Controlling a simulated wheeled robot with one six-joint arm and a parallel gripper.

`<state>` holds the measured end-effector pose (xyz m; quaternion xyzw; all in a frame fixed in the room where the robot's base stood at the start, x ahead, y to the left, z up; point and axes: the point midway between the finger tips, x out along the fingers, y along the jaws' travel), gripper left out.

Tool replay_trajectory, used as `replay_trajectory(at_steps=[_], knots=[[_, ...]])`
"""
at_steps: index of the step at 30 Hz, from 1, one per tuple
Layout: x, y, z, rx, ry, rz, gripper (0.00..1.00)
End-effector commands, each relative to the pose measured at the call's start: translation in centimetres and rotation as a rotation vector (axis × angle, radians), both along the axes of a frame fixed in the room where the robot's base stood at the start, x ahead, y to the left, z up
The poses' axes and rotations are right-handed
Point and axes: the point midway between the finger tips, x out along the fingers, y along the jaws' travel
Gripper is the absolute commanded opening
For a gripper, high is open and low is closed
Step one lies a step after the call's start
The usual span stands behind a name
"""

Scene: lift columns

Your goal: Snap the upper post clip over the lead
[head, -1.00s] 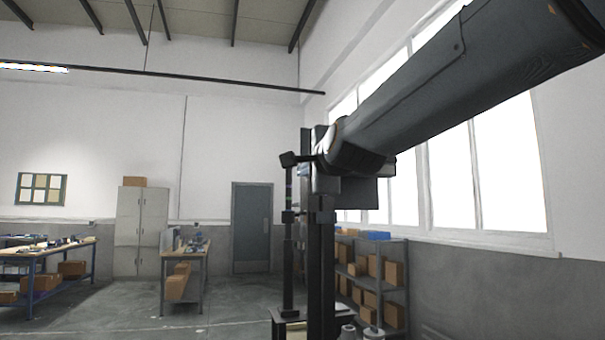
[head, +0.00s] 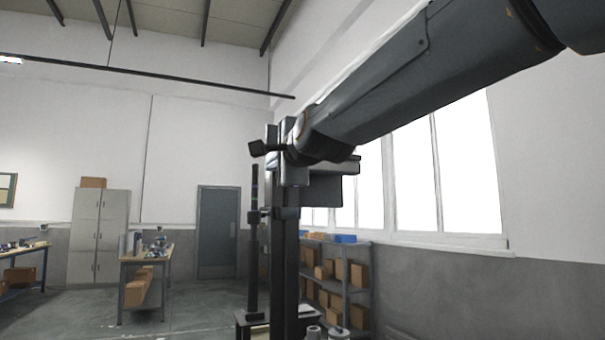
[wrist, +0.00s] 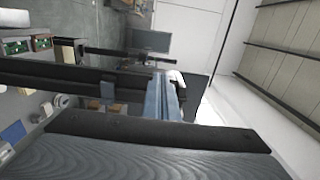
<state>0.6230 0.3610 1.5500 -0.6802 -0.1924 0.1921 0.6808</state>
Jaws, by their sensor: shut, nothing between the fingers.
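A dark column (head: 285,235) stands near the centre of the head view, with a thinner upright post (head: 254,230) to its left. A dark bracket (head: 287,213) joins the two partway up. My arm comes in from the upper right and ends at the column's top. My gripper (head: 268,147) appears as a small dark piece there, above the thin post, shut and empty. In the wrist view, a dark beam (wrist: 65,72) runs in from the left towards a blue-grey piece (wrist: 163,98). I cannot make out the upper clip or the lead.
A shelf rack (head: 338,283) with boxes stands behind the column at right, under the windows. A workbench (head: 145,267), a cabinet (head: 98,235) and a door (head: 217,232) stand further back. Pale round items (head: 338,332) sit low beside the column.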

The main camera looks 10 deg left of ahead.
Motion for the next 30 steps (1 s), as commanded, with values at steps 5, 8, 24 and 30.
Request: replay_trajectory(at_steps=[5,8,24,30], knots=[[0.3,-0.3,-0.2,0.001,-0.001,0.000,0.00],[0.4,-0.5,-0.2,0.001,-0.001,0.000,0.00],[0.8,-1.5,-0.2,-0.001,-0.001,-0.001,0.00],[1.1,-1.9,-0.2,-0.001,0.001,-0.002,0.00]])
